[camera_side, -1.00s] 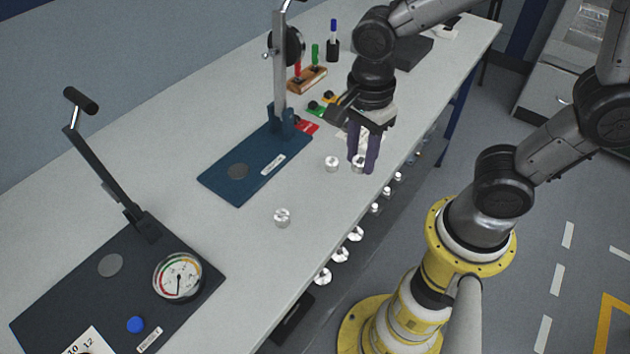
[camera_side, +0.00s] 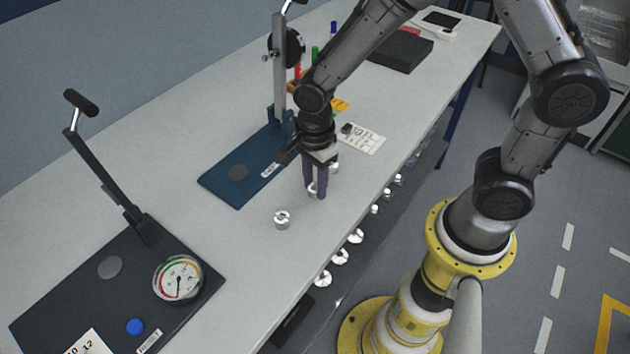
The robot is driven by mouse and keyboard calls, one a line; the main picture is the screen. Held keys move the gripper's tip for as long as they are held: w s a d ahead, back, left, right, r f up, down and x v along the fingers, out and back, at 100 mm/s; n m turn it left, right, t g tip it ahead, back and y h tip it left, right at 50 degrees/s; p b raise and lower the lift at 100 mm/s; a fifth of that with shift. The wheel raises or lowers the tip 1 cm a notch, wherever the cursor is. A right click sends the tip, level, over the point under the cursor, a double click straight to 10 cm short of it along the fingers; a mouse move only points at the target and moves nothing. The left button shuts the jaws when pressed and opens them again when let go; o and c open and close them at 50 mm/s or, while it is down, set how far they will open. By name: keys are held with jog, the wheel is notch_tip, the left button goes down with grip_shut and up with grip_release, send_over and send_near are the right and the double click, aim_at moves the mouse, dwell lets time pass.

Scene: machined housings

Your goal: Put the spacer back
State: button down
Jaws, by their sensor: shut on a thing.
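My gripper (camera_side: 314,192) has dark purple fingers pointing down over the bench, right of the blue base plate. It is shut on a small silver round part (camera_side: 312,189), mostly hidden by the fingers; this may be the spacer, but its shape is not clear. A second silver round part (camera_side: 335,168) shows just behind and to the right of the fingers, partly hidden. A third silver part (camera_side: 282,219), with a notch or hole in its top, stands on the bench to the lower left of my gripper.
A blue base plate (camera_side: 222,188) with a grey disc and an upright stand lies left of my gripper. A dark plate (camera_side: 60,295) with a lever and a dial gauge (camera_side: 178,278) is at lower left. Several silver parts (camera_side: 340,256) sit below the bench's front edge. A white card (camera_side: 362,139) lies behind.

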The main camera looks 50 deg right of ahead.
aim_at(315, 187)
jog(key=shift+f, duration=0.15)
jog(key=c, duration=0.6)
grip_release()
jog(key=shift+o, duration=0.2)
notch_tip(315, 187, up, 12)
jog(key=s+d+r+n+t, duration=0.2)
jog(key=s+d+r+n, duration=0.2)
jog(key=s+n, duration=0.3)
jog(key=s+d+r+n+t, duration=0.3)
jog(key=s+n, duration=0.4)
jog(key=n, duration=0.6)
jog(key=shift+s+d+r+t, duration=0.15)
jog(key=shift+d+r+t, duration=0.25)
jog(key=shift+r, duration=0.5)
jog(key=shift+d, duration=0.1)
